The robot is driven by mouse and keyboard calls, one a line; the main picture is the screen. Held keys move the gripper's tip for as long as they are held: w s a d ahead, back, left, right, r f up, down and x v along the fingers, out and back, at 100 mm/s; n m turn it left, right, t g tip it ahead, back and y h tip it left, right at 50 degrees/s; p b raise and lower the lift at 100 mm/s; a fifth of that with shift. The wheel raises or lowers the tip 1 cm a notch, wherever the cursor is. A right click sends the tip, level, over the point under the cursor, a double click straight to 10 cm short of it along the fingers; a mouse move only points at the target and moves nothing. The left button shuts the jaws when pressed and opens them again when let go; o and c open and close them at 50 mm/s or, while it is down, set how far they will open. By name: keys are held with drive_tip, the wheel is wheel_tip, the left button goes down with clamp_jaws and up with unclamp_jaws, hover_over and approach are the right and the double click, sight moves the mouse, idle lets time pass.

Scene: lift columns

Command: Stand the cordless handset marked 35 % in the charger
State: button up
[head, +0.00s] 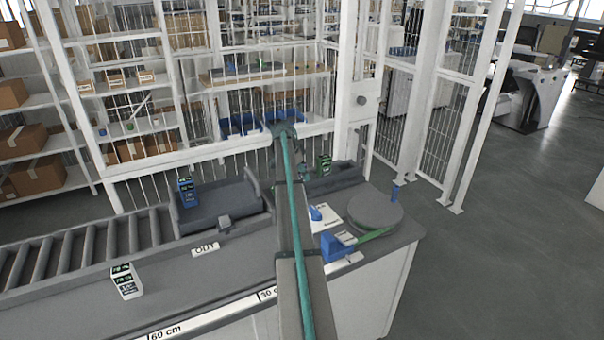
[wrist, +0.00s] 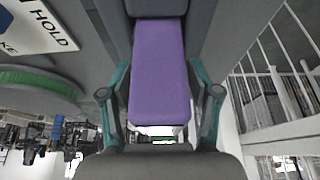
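A blue handset (head: 186,192) stands at the back left of the OUT tray, and a white handset (head: 125,281) sits on the left counter. A third handset (head: 325,164) with a green display stands behind my arm. Their charge figures are too small to read. My gripper (head: 304,170) is low beside the third handset, partly hidden by my arm. In the wrist view a purple block-like body (wrist: 160,70) lies between my gripper's teal fingers (wrist: 161,85), close to both. I cannot tell whether the fingers touch it. I cannot make out a charger for certain.
The dark OUT tray (head: 225,207) borders a roller conveyor (head: 85,250). A grey round turntable (head: 375,210), a blue block-like device (head: 337,247) and a white HOLD card (wrist: 38,25) lie on the right counter. White fence posts (head: 357,100) stand behind. The front left counter has free room.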

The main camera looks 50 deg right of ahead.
drive_tip(key=shift+r, duration=0.5)
drive_tip(key=b+v, duration=0.2)
drive_tip(key=v, duration=0.9)
drive_tip(key=shift+a+r+b, duration=0.25)
drive_tip(key=shift+r+b, duration=0.05)
